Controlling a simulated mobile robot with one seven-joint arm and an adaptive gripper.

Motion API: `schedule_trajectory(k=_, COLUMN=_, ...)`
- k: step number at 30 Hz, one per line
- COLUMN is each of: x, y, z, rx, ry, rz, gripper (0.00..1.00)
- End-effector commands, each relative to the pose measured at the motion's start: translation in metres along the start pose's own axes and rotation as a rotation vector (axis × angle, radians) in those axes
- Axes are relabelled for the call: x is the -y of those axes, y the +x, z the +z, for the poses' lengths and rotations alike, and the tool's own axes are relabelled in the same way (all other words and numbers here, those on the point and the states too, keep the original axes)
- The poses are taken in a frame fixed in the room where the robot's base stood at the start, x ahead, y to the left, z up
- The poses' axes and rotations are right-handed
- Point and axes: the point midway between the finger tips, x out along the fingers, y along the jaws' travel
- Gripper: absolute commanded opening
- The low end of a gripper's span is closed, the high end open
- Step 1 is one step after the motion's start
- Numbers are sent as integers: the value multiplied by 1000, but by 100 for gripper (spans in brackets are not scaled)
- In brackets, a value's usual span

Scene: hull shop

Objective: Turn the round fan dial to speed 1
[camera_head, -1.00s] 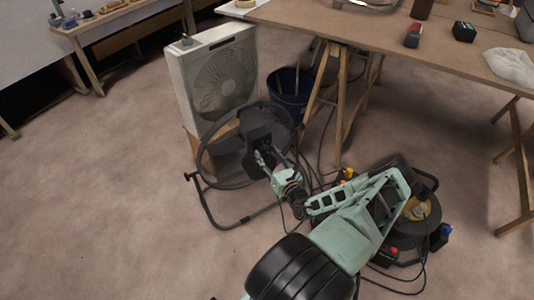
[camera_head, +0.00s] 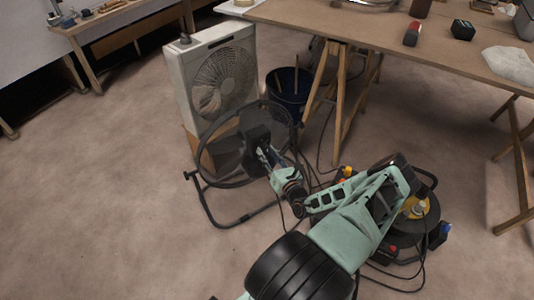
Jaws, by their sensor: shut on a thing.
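A round black floor fan (camera_head: 206,184) on a tubular stand is in the middle of the head view, its dark motor housing (camera_head: 257,136) facing me. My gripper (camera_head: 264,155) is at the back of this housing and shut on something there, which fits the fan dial. The dial itself is hidden behind my gripper, so its setting cannot be read. A white box fan (camera_head: 176,72) stands behind, with a small knob (camera_head: 185,38) on its top. My gripper is apart from that fan.
A dark blue bucket (camera_head: 289,104) stands right of the fans, by the wooden trestle of a workbench (camera_head: 380,38). A cable reel (camera_head: 424,220) with loose black cable lies on the floor near my arm. The floor at left is open.

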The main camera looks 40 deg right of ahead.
Motion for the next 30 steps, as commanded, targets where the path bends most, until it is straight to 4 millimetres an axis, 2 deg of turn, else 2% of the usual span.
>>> schedule_trajectory(k=18, x=1, y=0, z=2, rx=-32, ry=483, rz=-5, gripper=4)
schedule_trajectory(k=30, x=1, y=0, z=2, rx=-46, ry=670, rz=-7, gripper=4)
